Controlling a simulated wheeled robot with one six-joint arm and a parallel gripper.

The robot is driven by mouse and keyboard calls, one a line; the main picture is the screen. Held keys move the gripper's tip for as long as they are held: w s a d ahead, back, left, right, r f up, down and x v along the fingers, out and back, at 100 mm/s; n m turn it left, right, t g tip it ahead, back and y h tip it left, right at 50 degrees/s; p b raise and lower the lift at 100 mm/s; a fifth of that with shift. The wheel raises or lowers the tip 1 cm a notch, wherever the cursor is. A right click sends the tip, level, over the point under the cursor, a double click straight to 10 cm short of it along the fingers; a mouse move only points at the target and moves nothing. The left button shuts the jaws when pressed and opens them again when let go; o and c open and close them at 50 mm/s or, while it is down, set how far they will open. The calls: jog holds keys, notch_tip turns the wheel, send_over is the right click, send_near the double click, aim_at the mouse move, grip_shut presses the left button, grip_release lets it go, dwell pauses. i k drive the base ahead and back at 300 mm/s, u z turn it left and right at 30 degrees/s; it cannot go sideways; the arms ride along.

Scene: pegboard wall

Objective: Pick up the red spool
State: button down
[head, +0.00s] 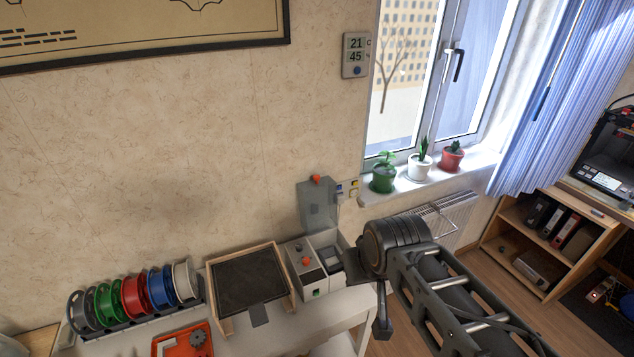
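The red spool (131,296) stands upright in a row of spools on a dark rack (128,329), at the left of the white table in the head view. My gripper (382,318) shows only in part, below the arm's dark joint, right of the table and far from the red spool. Its fingers cannot be made out clearly, and nothing is visibly held.
An orange tray (183,341) lies in front of the spools. Potted plants line the window sill (434,177). A shelf (530,245) stands at right.

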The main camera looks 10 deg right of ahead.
aim_at(135, 291)
jog(key=u, duration=1.55)
